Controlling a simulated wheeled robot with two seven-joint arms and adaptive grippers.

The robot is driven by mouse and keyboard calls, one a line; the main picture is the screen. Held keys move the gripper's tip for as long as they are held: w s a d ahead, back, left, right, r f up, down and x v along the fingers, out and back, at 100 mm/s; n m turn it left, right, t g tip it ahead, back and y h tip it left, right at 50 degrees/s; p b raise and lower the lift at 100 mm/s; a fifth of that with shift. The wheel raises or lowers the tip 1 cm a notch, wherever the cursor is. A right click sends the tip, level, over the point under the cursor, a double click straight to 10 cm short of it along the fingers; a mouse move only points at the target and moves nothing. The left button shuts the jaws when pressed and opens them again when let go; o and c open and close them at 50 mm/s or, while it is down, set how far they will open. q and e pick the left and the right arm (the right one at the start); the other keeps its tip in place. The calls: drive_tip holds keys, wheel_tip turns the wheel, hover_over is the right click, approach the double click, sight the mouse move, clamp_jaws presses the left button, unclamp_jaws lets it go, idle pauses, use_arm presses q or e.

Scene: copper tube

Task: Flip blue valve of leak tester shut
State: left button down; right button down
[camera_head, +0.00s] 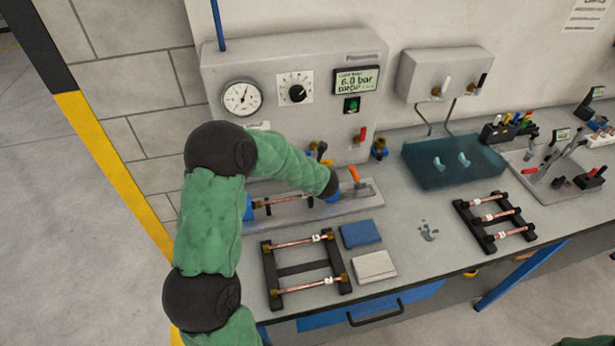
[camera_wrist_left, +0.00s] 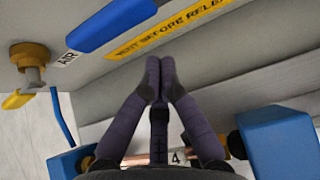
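The leak tester (camera_head: 225,70) is the grey box on the wall at the back left, with a gauge, a dial and a display. Its blue valve lever (camera_wrist_left: 115,22) lies at the top of the left wrist view, beside an AIR label and a yellow strip. My left gripper's dark fingers (camera_wrist_left: 160,68) are together and empty. Their tips are below and right of the lever, apart from it in that view. In the head view my left arm reaches over the fixture before the tester and hides much of the area below the dial. My right gripper is out of view.
A brass fitting with a yellow lever (camera_wrist_left: 17,100) is left of the fingers. Blue clamp blocks (camera_wrist_left: 280,145) stand on both sides. An orange-handled clamp (camera_head: 354,174) is on the fixture. Tube racks (camera_head: 270,262), blue and pale pads (camera_head: 360,234) and a teal tray (camera_head: 425,175) occupy the bench.

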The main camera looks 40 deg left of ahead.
use_arm(q)
drive_tip(key=shift+w+r+p, duration=0.2)
drive_tip(key=shift+r+p, duration=0.2)
drive_tip(key=shift+r, duration=1.45)
drive_tip(key=shift+a, duration=0.15)
